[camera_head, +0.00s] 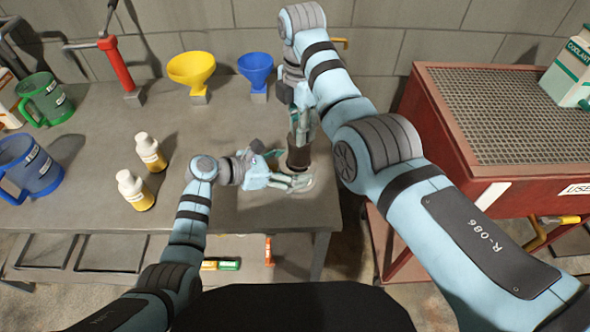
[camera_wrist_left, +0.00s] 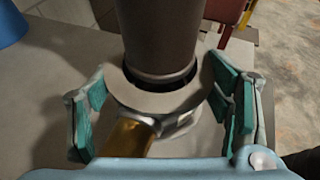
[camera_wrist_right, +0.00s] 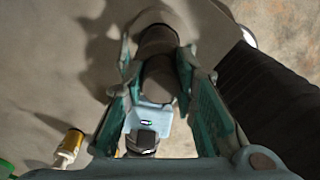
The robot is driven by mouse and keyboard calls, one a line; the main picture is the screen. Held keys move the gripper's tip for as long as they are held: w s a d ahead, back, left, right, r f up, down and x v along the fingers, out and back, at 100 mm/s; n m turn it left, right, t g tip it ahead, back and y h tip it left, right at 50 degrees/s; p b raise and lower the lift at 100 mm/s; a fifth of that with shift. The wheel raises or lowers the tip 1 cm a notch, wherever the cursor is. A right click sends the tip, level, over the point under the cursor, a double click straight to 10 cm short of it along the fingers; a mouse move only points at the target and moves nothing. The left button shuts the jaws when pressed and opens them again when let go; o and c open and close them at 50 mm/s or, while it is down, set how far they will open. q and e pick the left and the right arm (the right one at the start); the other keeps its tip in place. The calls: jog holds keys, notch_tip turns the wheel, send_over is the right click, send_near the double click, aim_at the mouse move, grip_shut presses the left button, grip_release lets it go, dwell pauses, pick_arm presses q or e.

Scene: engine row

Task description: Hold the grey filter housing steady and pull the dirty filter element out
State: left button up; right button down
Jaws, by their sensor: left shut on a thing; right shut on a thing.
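The grey filter housing (camera_wrist_left: 150,98) stands on the table, a pale ring-mouthed body between the fingers of my left gripper (camera_head: 296,180), which is shut on it. The dirty filter element (camera_head: 299,158) is a dark brown cylinder, roughly upright over the housing. My right gripper (camera_head: 301,118) is shut on its upper part from above. In the left wrist view the element's rimmed lower end (camera_wrist_left: 160,72) is at the housing mouth, with a dark gap showing at its edge. I cannot tell whether any of it is still inside. The right wrist view also shows the element (camera_wrist_right: 158,78) between the fingers.
Two white-and-yellow bottles (camera_head: 150,152) stand left of my left gripper. A yellow funnel (camera_head: 191,70) and a blue funnel (camera_head: 255,68) stand at the back. Green (camera_head: 45,98) and blue (camera_head: 30,165) jugs are at far left. A red grate-topped bench (camera_head: 490,120) is at right.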

jog(key=shift+r, duration=2.7)
pick_arm(q)
jog(key=o, duration=2)
